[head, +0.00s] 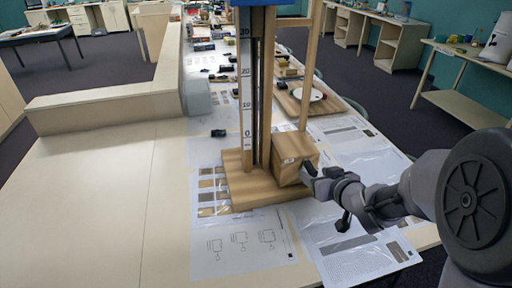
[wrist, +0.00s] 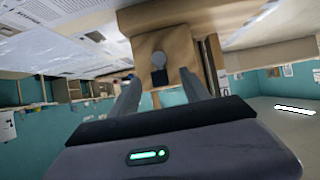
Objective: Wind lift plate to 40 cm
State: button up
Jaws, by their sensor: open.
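A wooden lift model (head: 240,182) stands on the table, with an upright post bearing a height scale (head: 246,100) marked from 0 up to 30 in view. A blue part (head: 262,2) shows at the top edge, cut off; I cannot tell whether it is the lift plate. A wooden box (head: 290,163) sits at the right of the base. In the wrist view a grey round fitting with a dark end, possibly the crank (wrist: 159,63), shows on a wooden face. My gripper (head: 312,178) is close to the box's right side. Its open fingers (wrist: 160,82) lie either side of the fitting; contact is unclear.
Printed sheets (head: 240,242) lie around the base. A wooden board with a white disc (head: 310,95) and several small items stand farther back. A beige raised ledge (head: 110,105) is at the left. The front left of the table is clear.

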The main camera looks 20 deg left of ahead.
jog(key=p+v, duration=0.1)
jog(key=v, duration=0.4)
jog(key=shift+s+d+r+p, duration=0.15)
jog(key=shift+s+p, duration=0.1)
jog(key=shift+p, duration=0.15)
jog(key=s+d+r+m+h+b, duration=0.1)
jog(key=s+d+r+m+h, duration=0.15)
jog(key=d, duration=0.35)
jog(key=s+d+r+m+h+b, duration=0.1)
jog(key=s+d+r+m+h, duration=0.15)
jog(key=d, duration=0.25)
jog(key=s+m+g+b, duration=0.1)
jog(key=s+m+g, duration=0.3)
jog(key=s, duration=1.8)
jog(key=shift+s+a+r+m, duration=0.25)
jog(key=shift+s+r+m, duration=0.05)
jog(key=shift+m, duration=0.8)
